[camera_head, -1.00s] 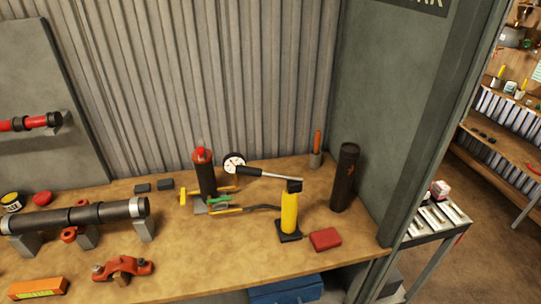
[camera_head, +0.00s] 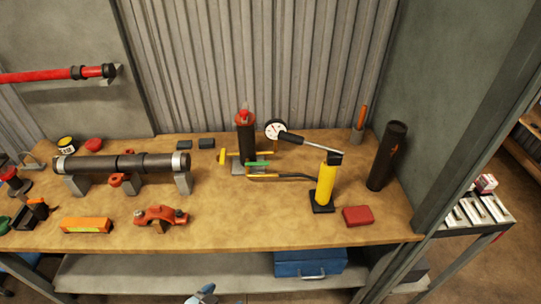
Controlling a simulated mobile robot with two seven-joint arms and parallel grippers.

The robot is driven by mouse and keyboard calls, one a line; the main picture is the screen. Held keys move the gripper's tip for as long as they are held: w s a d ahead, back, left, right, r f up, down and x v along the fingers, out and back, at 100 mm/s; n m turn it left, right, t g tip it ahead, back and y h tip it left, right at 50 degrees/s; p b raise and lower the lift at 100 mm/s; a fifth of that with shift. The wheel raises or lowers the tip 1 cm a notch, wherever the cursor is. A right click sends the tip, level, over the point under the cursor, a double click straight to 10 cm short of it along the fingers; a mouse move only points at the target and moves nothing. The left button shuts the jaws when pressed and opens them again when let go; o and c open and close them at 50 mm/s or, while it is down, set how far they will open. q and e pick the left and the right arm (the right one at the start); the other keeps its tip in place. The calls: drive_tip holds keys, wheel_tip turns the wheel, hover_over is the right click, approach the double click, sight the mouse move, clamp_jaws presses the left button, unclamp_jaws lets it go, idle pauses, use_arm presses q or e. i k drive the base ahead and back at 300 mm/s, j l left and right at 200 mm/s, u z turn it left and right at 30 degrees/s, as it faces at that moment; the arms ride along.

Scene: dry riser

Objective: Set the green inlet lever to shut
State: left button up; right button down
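The green lever (camera_head: 257,164) is small and lies roughly level at the foot of a black cylinder with a red top (camera_head: 246,137), near the middle of the bench. Yellow handles (camera_head: 222,156) sit close to it on the same fitting. A round white gauge (camera_head: 275,130) stands just to the right of the cylinder. A yellow hand pump (camera_head: 325,185) with a black handle stands further right, with a hose running towards the fitting. The lever's setting is too small to tell.
The wooden bench (camera_head: 260,229) is clear along its front middle. A dark pipe on stands (camera_head: 125,163) and an orange clamp (camera_head: 160,217) are at left. A red block (camera_head: 357,216) and a dark tube (camera_head: 387,156) are at right. A small grey-blue shape (camera_head: 203,295) shows at the bottom edge.

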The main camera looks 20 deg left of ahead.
sight(247, 165)
drive_tip(key=l+u, duration=0.35)
drive_tip(key=l, duration=0.3)
drive_tip(key=l+u, duration=0.3)
drive_tip(key=l, duration=0.35)
